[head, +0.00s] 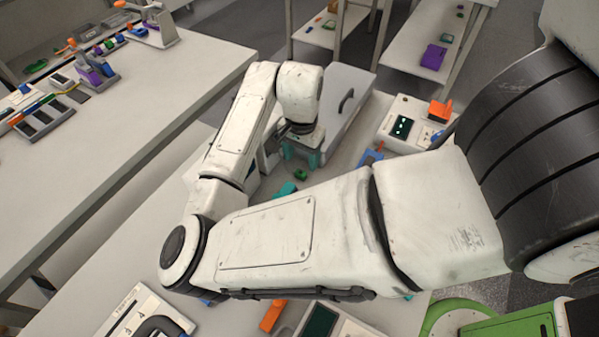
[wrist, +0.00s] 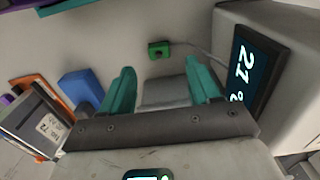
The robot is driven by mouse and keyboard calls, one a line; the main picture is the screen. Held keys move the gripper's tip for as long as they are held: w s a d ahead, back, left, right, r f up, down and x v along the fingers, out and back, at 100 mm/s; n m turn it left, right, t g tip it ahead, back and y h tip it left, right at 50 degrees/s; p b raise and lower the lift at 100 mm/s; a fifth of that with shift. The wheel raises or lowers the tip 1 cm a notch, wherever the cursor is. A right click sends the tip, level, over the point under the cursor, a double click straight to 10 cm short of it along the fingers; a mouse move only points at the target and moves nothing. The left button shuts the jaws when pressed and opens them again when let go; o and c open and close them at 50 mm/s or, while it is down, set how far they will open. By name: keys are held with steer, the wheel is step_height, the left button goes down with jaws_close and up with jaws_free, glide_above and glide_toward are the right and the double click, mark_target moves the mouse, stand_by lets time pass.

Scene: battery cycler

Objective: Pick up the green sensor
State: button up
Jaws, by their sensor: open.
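The green sensor (head: 301,174) is a small block on the pale bench, close to my gripper's fingers in the head view. It also shows in the wrist view (wrist: 159,50), ahead of the fingertips and between their lines, with a thin grey cable running off to the right. My gripper (head: 300,154) has teal fingers pointing down at the bench.
A unit with a dark display (wrist: 257,72) stands close to the right finger in the wrist view. A blue block (wrist: 80,88) lies left of the left finger. In the head view, a box with a black handle (head: 368,74) and an instrument with an orange part (head: 397,142) stand nearby.

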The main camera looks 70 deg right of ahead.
mark_target(301, 171)
steer(key=shift+f+p, duration=0.65)
steer(key=shift+f, duration=1.9)
steer(key=c, duration=1.1)
steer(key=shift+c, duration=0.2)
steer(key=shift+r, duration=0.6)
steer(key=s+a+r+b, duration=0.1)
steer(key=s+a+r, duration=0.2)
steer(key=s+r, duration=0.8)
steer(key=s, duration=0.2)
steer(key=shift+s+a+r, duration=0.25)
steer(key=shift+s+r, duration=0.1)
steer(key=shift+r, duration=0.05)
steer(key=shift+b, duration=0.3)
